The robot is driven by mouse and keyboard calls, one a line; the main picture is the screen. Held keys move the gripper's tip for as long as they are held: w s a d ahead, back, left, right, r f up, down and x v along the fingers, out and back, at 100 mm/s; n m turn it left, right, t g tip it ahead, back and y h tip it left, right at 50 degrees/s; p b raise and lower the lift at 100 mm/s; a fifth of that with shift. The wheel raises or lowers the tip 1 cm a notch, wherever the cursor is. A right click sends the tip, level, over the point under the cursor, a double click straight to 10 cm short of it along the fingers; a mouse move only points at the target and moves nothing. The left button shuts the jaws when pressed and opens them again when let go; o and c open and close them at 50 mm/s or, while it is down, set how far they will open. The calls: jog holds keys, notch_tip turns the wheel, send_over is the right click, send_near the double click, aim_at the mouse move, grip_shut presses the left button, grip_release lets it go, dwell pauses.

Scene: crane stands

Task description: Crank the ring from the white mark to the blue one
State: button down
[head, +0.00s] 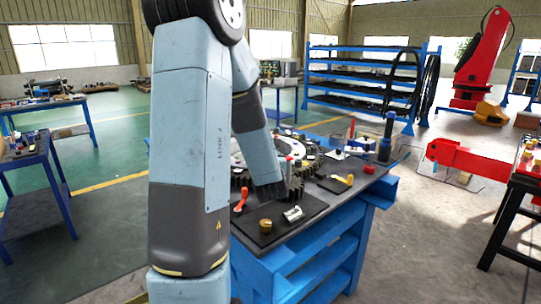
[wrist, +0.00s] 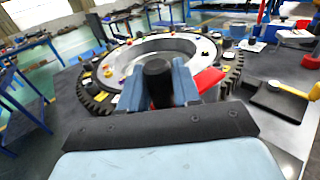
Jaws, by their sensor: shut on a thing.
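The toothed dark ring (wrist: 98,98) with a pale metal inner band (wrist: 128,62) lies on the bench in the wrist view. In the head view it is partly hidden behind my arm (head: 240,150). My gripper (wrist: 158,84) is shut on a black upright crank handle (wrist: 158,70), with one grey-blue finger on each side. A red crank arm (wrist: 208,79) shows to the right of the fingers; its joint with the handle is hidden. Small white, yellow and other coloured pieces sit around the ring; I cannot tell which are the white and blue marks.
The blue bench (head: 330,240) has a dark top with a red-handled tool (head: 240,200), a brass knob (head: 265,226) and a yellow-handled lever (head: 345,180) near the ring. Blue tables (head: 50,185) stand at left.

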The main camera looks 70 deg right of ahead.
jog(key=shift+s+d, duration=0.15)
jog(key=shift+s, duration=0.1)
jog(key=c, duration=1)
grip_release()
jog(key=shift+o, duration=0.4)
jog(key=shift+w, duration=0.15)
